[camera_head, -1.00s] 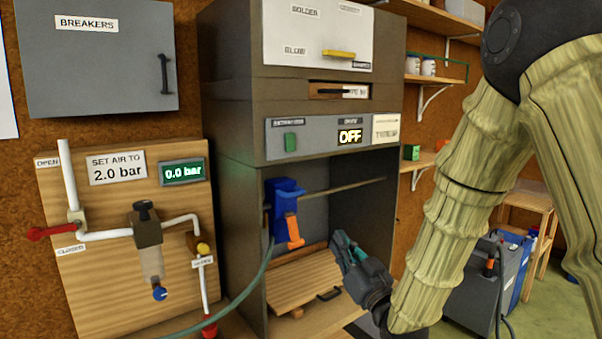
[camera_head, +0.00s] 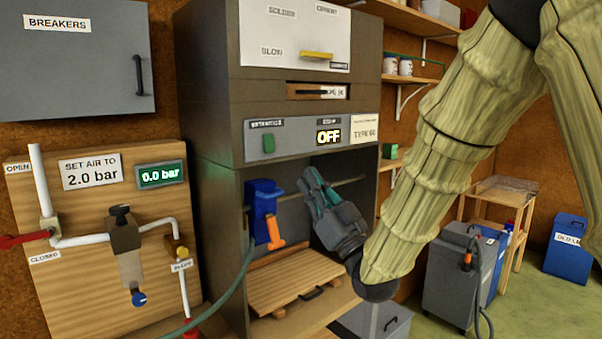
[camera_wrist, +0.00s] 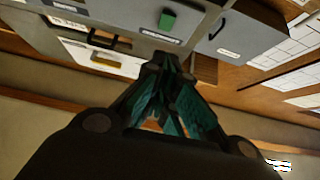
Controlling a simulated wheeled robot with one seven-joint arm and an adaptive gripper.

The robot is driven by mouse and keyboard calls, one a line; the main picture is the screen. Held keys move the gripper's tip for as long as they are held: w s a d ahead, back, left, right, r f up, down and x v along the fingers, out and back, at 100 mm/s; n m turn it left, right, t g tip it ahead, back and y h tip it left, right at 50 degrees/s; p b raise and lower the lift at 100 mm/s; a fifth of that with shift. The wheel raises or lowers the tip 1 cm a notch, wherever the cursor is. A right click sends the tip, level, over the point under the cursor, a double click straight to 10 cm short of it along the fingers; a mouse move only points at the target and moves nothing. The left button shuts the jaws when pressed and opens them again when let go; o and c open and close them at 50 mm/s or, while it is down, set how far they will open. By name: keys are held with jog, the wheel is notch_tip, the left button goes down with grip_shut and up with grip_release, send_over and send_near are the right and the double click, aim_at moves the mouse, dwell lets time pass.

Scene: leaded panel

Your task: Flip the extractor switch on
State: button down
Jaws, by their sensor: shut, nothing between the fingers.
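The extractor switch looks to be the green rocker (camera_head: 268,143) at the left of the grey panel (camera_head: 290,152) on the cabinet. The display (camera_head: 328,137) to its right reads OFF. The small label above the rocker is too blurred to read fully. My gripper (camera_head: 307,178) is shut and empty, in front of the cabinet's open bay, below and to the right of the rocker and apart from it. In the wrist view, the green rocker (camera_wrist: 167,19) shows beyond my shut fingertips (camera_wrist: 166,62).
In the bay a blue tool with an orange handle (camera_head: 263,205) hangs on a rod, above a slatted wooden board (camera_head: 295,280). A hose (camera_head: 225,298) runs to the left. An air board (camera_head: 100,250) with a 0.0 bar display and a breakers box (camera_head: 85,65) are at left.

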aim_at(269, 137)
jog(key=shift+w+a+r+p, duration=0.8)
jog(key=shift+w+a+p, duration=0.25)
jog(key=shift+w, duration=0.4)
jog(key=shift+w+a+r+p, duration=0.8)
jog(key=shift+w+a+p, duration=0.3)
jog(key=shift+w, duration=0.35)
jog(key=shift+w+a+r+p, duration=0.8)
jog(key=shift+w+a+p, duration=0.25)
jog(key=shift+w, duration=0.4)
